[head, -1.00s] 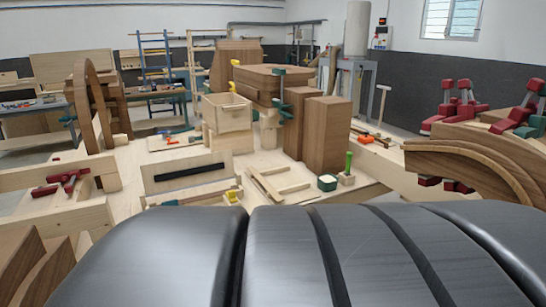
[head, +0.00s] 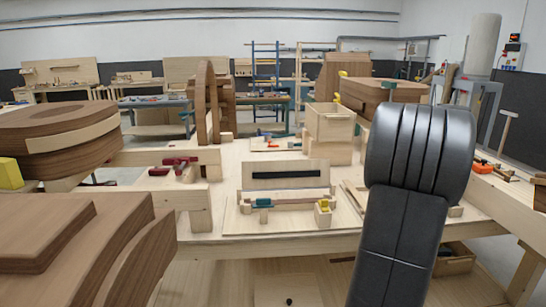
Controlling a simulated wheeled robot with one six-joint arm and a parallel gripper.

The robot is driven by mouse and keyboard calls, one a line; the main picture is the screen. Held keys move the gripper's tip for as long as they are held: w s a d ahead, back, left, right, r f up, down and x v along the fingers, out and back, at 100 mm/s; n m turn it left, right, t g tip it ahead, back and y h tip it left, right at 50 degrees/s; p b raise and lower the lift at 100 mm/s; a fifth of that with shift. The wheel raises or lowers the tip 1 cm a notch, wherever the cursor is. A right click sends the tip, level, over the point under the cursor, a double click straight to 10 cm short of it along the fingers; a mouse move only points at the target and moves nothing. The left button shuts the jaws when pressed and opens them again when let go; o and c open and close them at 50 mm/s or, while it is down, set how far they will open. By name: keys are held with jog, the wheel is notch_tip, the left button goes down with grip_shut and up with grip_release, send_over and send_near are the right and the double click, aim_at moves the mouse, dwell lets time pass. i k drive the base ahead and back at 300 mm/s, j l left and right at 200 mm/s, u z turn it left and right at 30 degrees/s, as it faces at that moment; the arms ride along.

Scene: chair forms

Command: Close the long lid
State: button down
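A long pale wooden panel (head: 287,167) with a black strip along it stands raised on the bench, near the middle of the head view. It looks like the long lid, tilted up at the back of a low long wooden box (head: 285,218). Blue and green pieces show along the box's front part. My dark arm stands to the right of the box and covers part of the bench. My gripper is not visible.
A small block with a yellow piece (head: 323,207) stands at the box's right front. An open wooden bin (head: 330,123) stands behind. Red clamps (head: 175,165) lie left. Large curved wooden forms (head: 75,250) fill the left foreground. Bare bench top (head: 225,175) lies left of the box.

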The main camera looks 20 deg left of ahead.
aim_at(305, 173)
jog(key=i+j+u, duration=0.1)
jog(key=u, duration=0.25)
jog(key=i+u, duration=0.35)
jog(key=i+l+u, duration=0.1)
jog(key=u, duration=0.25)
jog(key=i+l, duration=0.2)
jog(key=i, duration=0.3)
jog(key=i+l+u, duration=0.15)
jog(key=i, duration=0.35)
